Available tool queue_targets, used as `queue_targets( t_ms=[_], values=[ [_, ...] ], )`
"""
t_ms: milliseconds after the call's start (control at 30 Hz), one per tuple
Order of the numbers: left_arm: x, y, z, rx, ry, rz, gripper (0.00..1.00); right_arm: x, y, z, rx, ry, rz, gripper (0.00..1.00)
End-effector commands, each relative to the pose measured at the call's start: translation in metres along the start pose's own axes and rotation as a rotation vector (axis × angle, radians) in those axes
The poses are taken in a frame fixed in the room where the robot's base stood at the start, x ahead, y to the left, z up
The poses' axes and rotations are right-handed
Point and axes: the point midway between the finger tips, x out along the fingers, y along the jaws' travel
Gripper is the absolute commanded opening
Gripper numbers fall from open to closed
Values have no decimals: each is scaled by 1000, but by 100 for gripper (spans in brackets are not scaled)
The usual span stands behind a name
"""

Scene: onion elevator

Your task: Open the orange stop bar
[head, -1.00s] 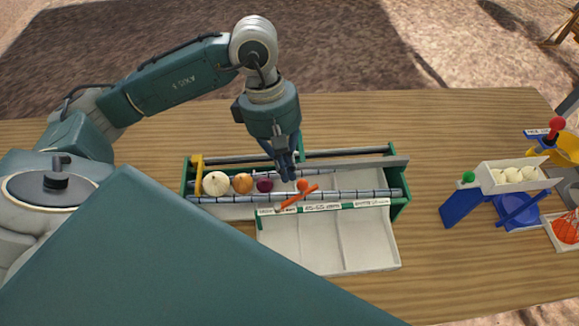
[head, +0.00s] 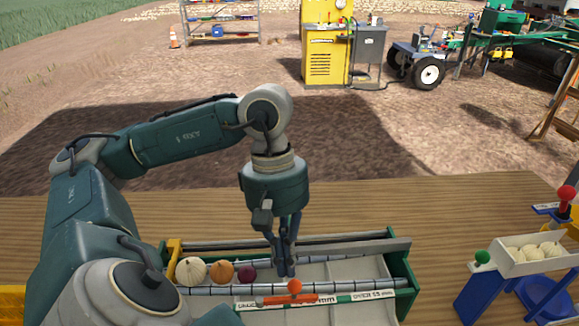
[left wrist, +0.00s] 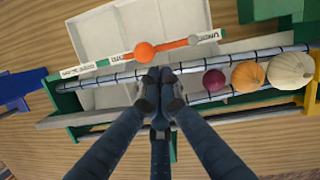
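The orange stop bar (head: 285,299) with its round orange knob (head: 295,286) lies along the labelled front strip of the green-ended sorting trough (head: 402,275). In the left wrist view the bar (left wrist: 170,46) runs along the strip from a grey end to the knob. My left gripper (head: 286,270) points down over the trough, just behind the bar. Its fingertips (left wrist: 159,77) are together with nothing seen between them, and appear apart from the knob. A cream onion (head: 191,271), a yellow onion (head: 222,272) and a purple onion (head: 248,273) sit in the trough's left part.
A yellow part (head: 173,262) stands at the trough's left end. At the right, a white tray (head: 508,269) of pale onions rests on a blue stand, with a green knob (head: 482,257) and a red knob (head: 566,193) nearby. The wooden table (head: 440,220) is clear behind the trough.

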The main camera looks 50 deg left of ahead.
Motion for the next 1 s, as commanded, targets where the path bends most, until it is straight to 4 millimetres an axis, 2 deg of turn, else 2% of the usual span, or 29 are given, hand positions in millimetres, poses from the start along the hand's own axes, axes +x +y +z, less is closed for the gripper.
queue_targets(
  t_ms=[133, 267, 367, 500, 633, 1000],
  values=[
    [0, 0, 0, -1, 0, 0, 0, 0, -8, -4, 4, 5, -9, 40],
    [-6, 1, 0, -1, 0, 3, 0, 0, -6, -2, 3, 2, -7, 40],
    [-20, 2, 0, 1, -1, 7, 0, 0, -5, -1, 2, 1, -6, 40],
    [-52, 2, 0, 3, -1, 10, 0, 0, -4, 0, 2, 0, -5, 40],
    [-73, 1, 0, 2, 1, 8, 0, 0, -4, 0, 2, -1, -4, 40],
    [-102, 0, 0, 1, 3, 5, 0, 0, -3, 1, 1, -1, -4, 40]
  ],
)
